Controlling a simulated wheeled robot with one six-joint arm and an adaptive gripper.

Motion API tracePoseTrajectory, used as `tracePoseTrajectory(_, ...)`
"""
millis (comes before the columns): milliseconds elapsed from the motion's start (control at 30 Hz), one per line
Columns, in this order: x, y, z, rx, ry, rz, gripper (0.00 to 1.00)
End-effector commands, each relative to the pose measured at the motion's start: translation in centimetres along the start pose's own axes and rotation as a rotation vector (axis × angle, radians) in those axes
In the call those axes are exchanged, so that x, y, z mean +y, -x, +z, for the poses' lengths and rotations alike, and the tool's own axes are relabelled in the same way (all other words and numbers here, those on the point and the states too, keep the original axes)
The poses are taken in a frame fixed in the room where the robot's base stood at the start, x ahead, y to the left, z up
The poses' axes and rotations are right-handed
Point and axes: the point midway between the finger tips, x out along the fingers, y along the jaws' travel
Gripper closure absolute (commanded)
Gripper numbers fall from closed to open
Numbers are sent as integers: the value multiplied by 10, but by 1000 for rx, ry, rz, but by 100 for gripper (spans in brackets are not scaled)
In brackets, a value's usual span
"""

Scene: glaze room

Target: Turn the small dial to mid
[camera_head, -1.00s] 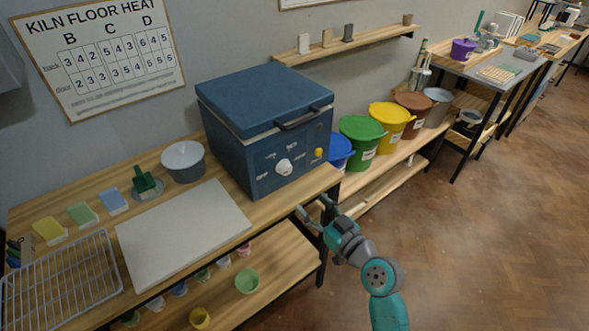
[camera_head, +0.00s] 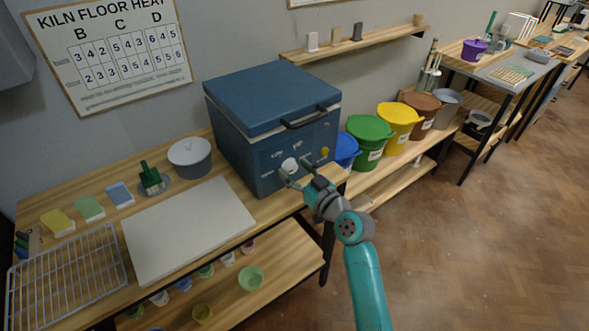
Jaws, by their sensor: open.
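The small white dial (camera_head: 289,164) sits on the front face of the blue kiln (camera_head: 258,165). Small white labels surround it, too small to read, and I cannot tell which one the dial points at. My gripper (camera_head: 296,173) is open in front of the kiln's front face. One finger shows at the dial's lower left and the other to its right. I cannot tell whether the fingers touch the dial. My gripper hides the lower right part of the dial.
A yellow button (camera_head: 325,152) is on the kiln face right of the dial, close to my gripper. The kiln's lid handle (camera_head: 304,119) juts out above. A white board (camera_head: 190,228) lies on the table to the left. Coloured buckets stand to the right, and open floor lies at the right.

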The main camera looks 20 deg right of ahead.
Motion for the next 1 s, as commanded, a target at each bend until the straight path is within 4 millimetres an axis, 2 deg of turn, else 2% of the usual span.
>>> tracePoseTrajectory(367, 0, -6, 0, 0, 0, -1, 37)
tracePoseTrajectory(467, 0, -6, 0, 0, 0, 0, 57)
tracePoseTrajectory(600, 0, -6, 0, 0, 0, 0, 92)
tracePoseTrajectory(1000, 0, -7, -1, 2, -21, 0, 94)
